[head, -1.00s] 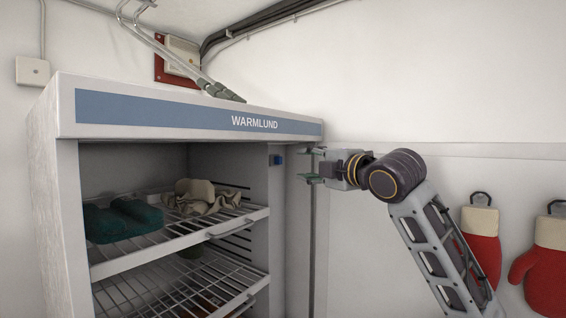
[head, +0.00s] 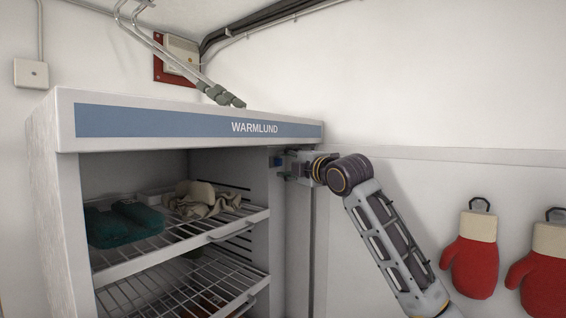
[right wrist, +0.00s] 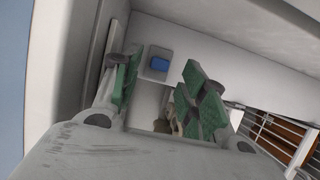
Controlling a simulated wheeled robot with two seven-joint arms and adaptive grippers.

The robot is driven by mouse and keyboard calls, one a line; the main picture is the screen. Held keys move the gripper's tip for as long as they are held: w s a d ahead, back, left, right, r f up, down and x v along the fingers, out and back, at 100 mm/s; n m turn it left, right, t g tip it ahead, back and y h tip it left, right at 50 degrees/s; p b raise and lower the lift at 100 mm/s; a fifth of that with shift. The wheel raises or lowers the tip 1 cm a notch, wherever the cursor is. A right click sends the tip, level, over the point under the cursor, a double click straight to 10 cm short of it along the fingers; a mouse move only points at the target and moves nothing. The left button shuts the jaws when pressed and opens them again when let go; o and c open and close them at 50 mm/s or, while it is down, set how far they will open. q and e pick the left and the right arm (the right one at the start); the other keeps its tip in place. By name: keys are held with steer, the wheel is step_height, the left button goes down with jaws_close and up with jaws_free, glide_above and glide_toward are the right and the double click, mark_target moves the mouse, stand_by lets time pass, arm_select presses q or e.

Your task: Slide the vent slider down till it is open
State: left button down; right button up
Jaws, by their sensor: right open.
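The vent slider, a small blue knob (head: 275,161), sits high on the inner right side of the open drying cabinet (head: 268,230). In the right wrist view the blue knob (right wrist: 160,63) is on a small grey plate, ahead and between the two fingers. My right gripper (head: 283,165) is at the cabinet's right front edge, close to the knob. Its green-padded fingers (right wrist: 160,86) are apart with nothing held. I cannot tell whether they touch the knob. My left gripper is not in view.
Wire shelves (head: 165,248) inside the cabinet hold teal cloth items (head: 124,222) and a beige crumpled cloth (head: 203,204). Red mitts (head: 473,262) hang on the wall at right. The wall space above them is clear.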

mark_target(281, 163)
steer(key=shift+p+x, duration=0.3)
steer(key=shift+x, duration=1.25)
jaws_close()
